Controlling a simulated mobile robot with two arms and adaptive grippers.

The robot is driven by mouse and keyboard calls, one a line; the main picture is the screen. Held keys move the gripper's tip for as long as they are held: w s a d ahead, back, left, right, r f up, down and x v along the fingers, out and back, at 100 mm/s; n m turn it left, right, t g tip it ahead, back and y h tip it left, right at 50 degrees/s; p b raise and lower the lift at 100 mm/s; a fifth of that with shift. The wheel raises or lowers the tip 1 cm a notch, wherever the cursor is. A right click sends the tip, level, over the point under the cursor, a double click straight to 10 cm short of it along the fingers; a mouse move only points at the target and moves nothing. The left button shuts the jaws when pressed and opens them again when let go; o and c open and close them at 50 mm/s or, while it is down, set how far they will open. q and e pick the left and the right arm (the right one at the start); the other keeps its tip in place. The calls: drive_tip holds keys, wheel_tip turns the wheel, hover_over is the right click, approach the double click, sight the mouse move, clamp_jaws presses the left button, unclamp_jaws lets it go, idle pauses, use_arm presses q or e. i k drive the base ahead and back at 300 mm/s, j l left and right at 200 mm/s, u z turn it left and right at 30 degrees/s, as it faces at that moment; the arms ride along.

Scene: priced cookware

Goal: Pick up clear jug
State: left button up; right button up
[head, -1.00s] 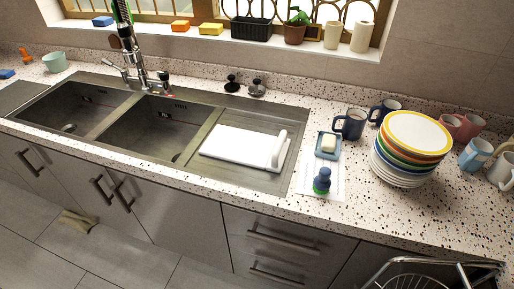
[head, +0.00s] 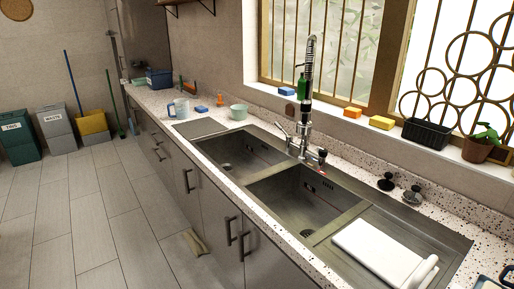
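A clear jug (head: 181,107) appears to stand upright on the speckled counter (head: 155,103), left of the sink and toward the far end. It is small and pale in the head view, so its details are hard to make out. What looks like its handle is on its left side. Neither of my grippers is in view, and nothing is touching the jug.
A mint cup (head: 238,112), a blue sponge (head: 201,109) and an orange item (head: 219,99) are right of the jug. A blue box (head: 158,79) sits behind it. The double sink (head: 235,150) and tall faucet (head: 304,130) are nearer. Floor along the cabinets is mostly clear, with a cloth (head: 195,243) lying there.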

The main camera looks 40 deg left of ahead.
sight(182, 110)
drive_tip(key=u, duration=1.7)
drive_tip(key=z, duration=0.35)
drive_tip(key=i+j+z, duration=0.65)
drive_tip(key=j+z, duration=0.15)
